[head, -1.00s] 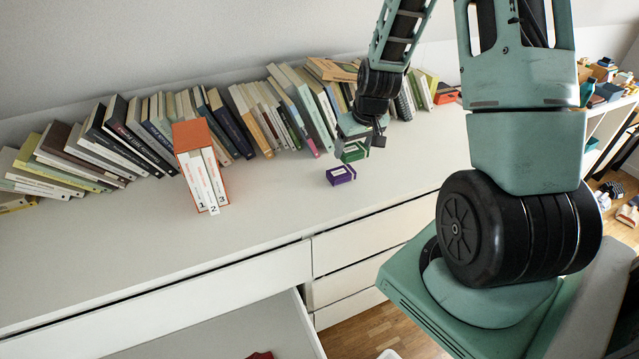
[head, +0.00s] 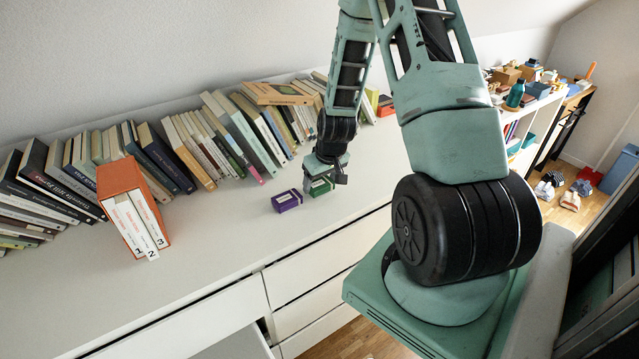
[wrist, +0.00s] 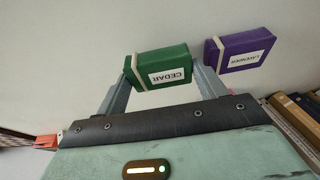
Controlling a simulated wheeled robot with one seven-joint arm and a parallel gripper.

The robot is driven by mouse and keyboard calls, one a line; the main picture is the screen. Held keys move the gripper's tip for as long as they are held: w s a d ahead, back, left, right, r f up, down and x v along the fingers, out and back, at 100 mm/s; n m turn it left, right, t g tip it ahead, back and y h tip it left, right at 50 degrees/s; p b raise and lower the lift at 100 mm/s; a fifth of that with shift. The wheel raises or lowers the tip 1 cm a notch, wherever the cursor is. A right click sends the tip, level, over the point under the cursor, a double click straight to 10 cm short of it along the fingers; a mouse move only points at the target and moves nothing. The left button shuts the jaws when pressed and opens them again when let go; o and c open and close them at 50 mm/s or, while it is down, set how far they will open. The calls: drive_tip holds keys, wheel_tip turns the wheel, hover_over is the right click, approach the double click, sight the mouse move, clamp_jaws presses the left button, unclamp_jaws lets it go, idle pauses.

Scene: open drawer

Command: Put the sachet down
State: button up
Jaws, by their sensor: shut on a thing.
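My gripper (head: 322,175) is shut on the green sachet (head: 320,187), over the top of the white dresser (head: 215,245). In the wrist view the green sachet (wrist: 163,66) is a small box with a pale band and a label reading CEDAR, held between the two fingers. It is at or just above the dresser top; I cannot tell if it touches. A purple sachet (head: 287,201), labelled LAVENDER in the wrist view (wrist: 240,49), rests on the dresser just left of it in the head view, close beside it.
A row of leaning books (head: 200,145) lines the wall behind. An orange slipcase (head: 121,182) with numbered white volumes stands to the left. The dresser top in front of the sachets is clear. A shelf with small items (head: 525,85) is at far right.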

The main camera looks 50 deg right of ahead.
drive_tip(key=shift+f, duration=0.55)
drive_tip(key=shift+f, duration=0.2)
drive_tip(key=o, duration=0.7)
drive_tip(key=shift+r, duration=0.1)
drive_tip(key=shift+r, duration=0.5)
drive_tip(key=v, duration=1.1)
drive_tip(key=shift+s+a+r, duration=0.1)
drive_tip(key=shift+s+r, duration=0.05)
drive_tip(key=shift+s, duration=0.05)
